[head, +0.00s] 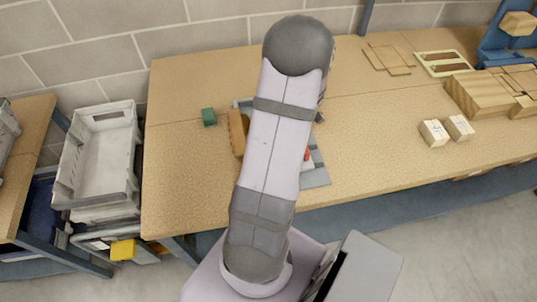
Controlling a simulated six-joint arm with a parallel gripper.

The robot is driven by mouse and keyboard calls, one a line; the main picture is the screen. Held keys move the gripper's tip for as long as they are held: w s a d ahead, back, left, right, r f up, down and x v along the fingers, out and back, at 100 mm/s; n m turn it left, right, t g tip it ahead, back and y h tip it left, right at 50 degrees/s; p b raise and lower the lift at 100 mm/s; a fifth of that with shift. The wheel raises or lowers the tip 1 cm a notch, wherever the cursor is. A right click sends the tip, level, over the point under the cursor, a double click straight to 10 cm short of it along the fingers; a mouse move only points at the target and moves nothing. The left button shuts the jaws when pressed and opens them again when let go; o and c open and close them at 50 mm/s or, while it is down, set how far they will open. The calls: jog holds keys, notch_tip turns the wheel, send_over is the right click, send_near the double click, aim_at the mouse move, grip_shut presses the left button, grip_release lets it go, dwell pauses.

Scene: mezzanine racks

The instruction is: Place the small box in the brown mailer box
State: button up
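My own arm stands across the middle of the view and hides part of the table. My gripper is hidden behind it. A brown thing (236,131), perhaps the mailer box, shows only in part at the arm's left edge; I cannot tell its full shape or what it holds. A small green box (209,117) lies on the table left of it. Two small whitish boxes (434,133) (459,127) stand side by side on the right part of the table. I cannot tell which of these is the task's small box.
A grey flat thing (316,178) lies partly under my arm, with a red bit beside it. Wooden blocks (481,95), flat wooden pieces (388,58) and a blue rack (500,45) fill the right back. Stacked grey crates (105,118) stand left. The table (185,175) is clear front left.

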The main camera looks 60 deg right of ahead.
jog(key=shift+f+b, duration=0.25)
jog(key=shift+b, duration=0.05)
jog(key=o, duration=1.1)
jog(key=shift+r, duration=0.2)
jog(key=b+v, duration=0.2)
jog(key=v, duration=0.8)
jog(key=shift+s+d+r+b, duration=0.1)
jog(key=shift+r+b, duration=0.2)
jog(key=shift+b, duration=0.1)
jog(key=shift+s+d+r, duration=0.15)
jog(key=shift+s+r, duration=0.05)
jog(key=shift+r, duration=0.45)
